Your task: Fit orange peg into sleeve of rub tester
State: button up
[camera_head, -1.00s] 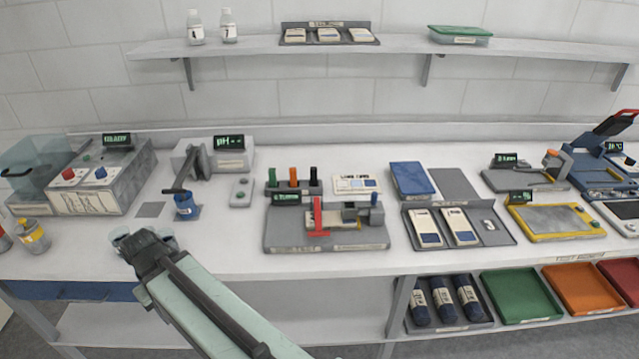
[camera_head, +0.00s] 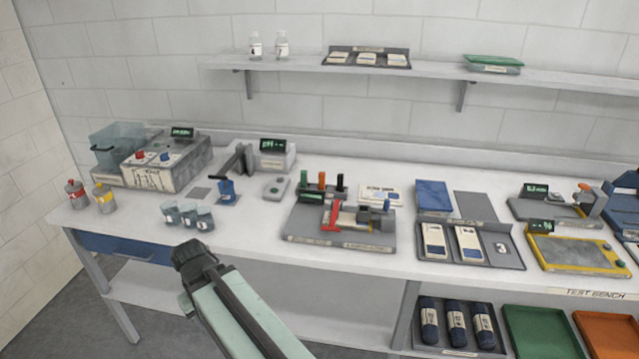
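The orange peg (camera_head: 322,180) stands upright in a small dark rack (camera_head: 308,191), between a green peg (camera_head: 300,179) and a black peg (camera_head: 340,182). The rub tester (camera_head: 325,238) is a grey base in front of the rack. It carries a red upright part (camera_head: 331,216) and a small dark and blue block (camera_head: 372,216). I cannot make out the sleeve at this size. My gripper (camera_head: 190,254) is in front of the bench edge, left of and below the tester, well apart from the pegs. Its fingers are not clear from here.
Several small beakers (camera_head: 187,216) stand near the front edge, above my gripper. A tray with cards (camera_head: 510,256) lies right of the tester. A narrow strip of bare bench is between beakers and tester.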

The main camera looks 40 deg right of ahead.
aim_at(363, 210)
jog(key=u, duration=0.05)
jog(key=i, duration=0.9)
jog(key=z, duration=0.05)
